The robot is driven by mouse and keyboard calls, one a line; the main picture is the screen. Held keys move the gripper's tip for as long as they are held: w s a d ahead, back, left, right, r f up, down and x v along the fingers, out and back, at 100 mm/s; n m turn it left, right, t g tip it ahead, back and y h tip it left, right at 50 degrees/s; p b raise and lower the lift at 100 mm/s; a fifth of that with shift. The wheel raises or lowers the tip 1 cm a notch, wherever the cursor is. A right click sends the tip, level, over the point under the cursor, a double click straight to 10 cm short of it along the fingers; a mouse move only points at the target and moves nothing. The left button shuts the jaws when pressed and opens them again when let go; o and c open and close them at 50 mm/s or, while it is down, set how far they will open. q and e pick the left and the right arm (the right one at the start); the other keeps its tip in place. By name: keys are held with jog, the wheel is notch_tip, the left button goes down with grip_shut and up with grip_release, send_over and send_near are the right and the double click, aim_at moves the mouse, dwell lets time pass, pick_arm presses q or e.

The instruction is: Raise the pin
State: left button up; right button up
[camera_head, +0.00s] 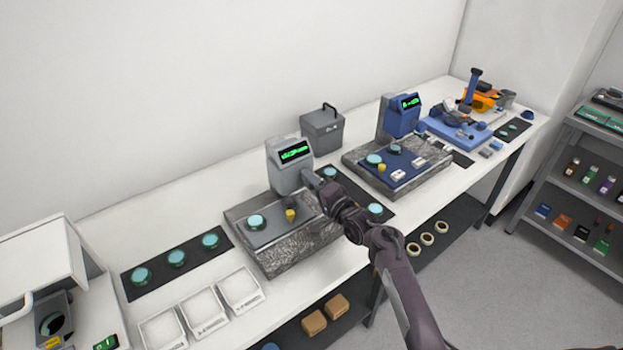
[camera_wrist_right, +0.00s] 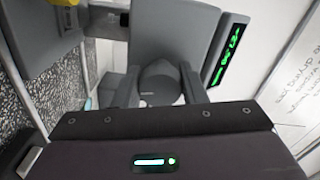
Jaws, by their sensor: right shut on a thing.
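The grey interferometer (camera_head: 288,168) has a green-lit display and stands on a speckled stone base (camera_head: 285,262). My right gripper (camera_head: 322,186) is at the right side of its grey column, reaching in from the lower right. In the right wrist view its two fingers (camera_wrist_right: 160,88) close on a dark round knob (camera_wrist_right: 160,82), in front of the grey housing (camera_wrist_right: 172,38). The knob may be the pin; I cannot tell for sure. The arm hides it in the head view. A yellow piece (camera_head: 290,215) stands on the grey plate. My left gripper is not in view.
A blue instrument (camera_head: 401,115) on a second stone base stands to the right. A grey box (camera_head: 322,132) stands behind. Teal discs lie on a black mat (camera_head: 160,262) at left, near white trays (camera_head: 203,308). A shelf (camera_head: 575,190) stands far right.

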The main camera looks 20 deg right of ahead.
jog(key=shift+m+p, duration=0.55)
jog(key=shift+m, duration=0.85)
jog(key=o, duration=1)
jog(key=shift+s, duration=0.1)
jog(key=b+v, duration=0.1)
jog(key=v, duration=0.6)
jog(key=shift+s+d, duration=0.15)
jog(key=shift+s, duration=0.15)
